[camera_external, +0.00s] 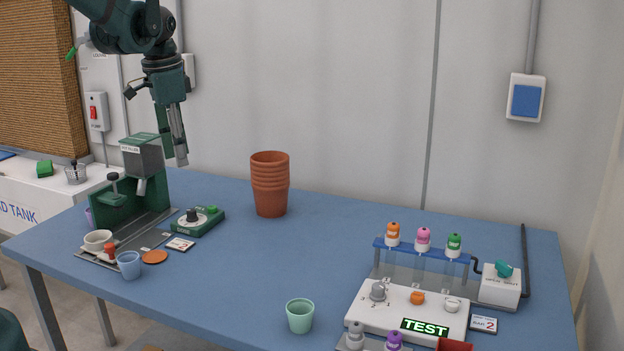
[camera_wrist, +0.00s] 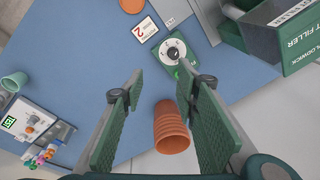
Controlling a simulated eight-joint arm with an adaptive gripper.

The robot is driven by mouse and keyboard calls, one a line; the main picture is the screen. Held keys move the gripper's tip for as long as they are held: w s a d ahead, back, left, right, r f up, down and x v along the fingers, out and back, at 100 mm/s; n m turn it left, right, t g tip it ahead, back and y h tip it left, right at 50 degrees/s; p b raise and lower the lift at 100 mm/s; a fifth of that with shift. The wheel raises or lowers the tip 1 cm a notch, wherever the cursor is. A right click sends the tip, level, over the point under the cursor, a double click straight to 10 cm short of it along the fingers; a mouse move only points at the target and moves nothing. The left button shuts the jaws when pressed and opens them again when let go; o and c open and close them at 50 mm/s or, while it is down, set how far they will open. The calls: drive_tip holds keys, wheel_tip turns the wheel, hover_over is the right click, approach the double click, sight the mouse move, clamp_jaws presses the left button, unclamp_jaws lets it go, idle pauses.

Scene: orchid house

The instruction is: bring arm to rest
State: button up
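My gripper (camera_external: 173,148) hangs high over the back left of the blue table, pointing down, beside the green pot filler machine (camera_external: 145,190). In the wrist view my gripper (camera_wrist: 158,92) has its two green-padded fingers wide apart with nothing held. The stack of terracotta pots (camera_external: 270,185) stands upright on the table to the right of my gripper. In the wrist view the stack (camera_wrist: 172,130) shows between the fingers but well below them, apart from them.
A dial box (camera_external: 199,220) sits beside the pot filler. A test unit (camera_external: 410,310) and a rack (camera_external: 421,250) with capped tubes are at right. The table middle is clear.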

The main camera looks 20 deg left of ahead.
drive_tip(key=s+d+r+n+t, duration=0.2)
drive_tip(key=s+d+n, duration=0.1)
drive_tip(key=s, duration=0.7)
drive_tip(key=s+d+r+n+t, duration=0.2)
drive_tip(key=s+d+n+t, duration=0.1)
drive_tip(key=s, duration=0.7)
drive_tip(key=shift+s+d+r+n+t, duration=0.25)
drive_tip(key=shift+d+n, duration=0.2)
drive_tip(key=shift+n, duration=0.35)
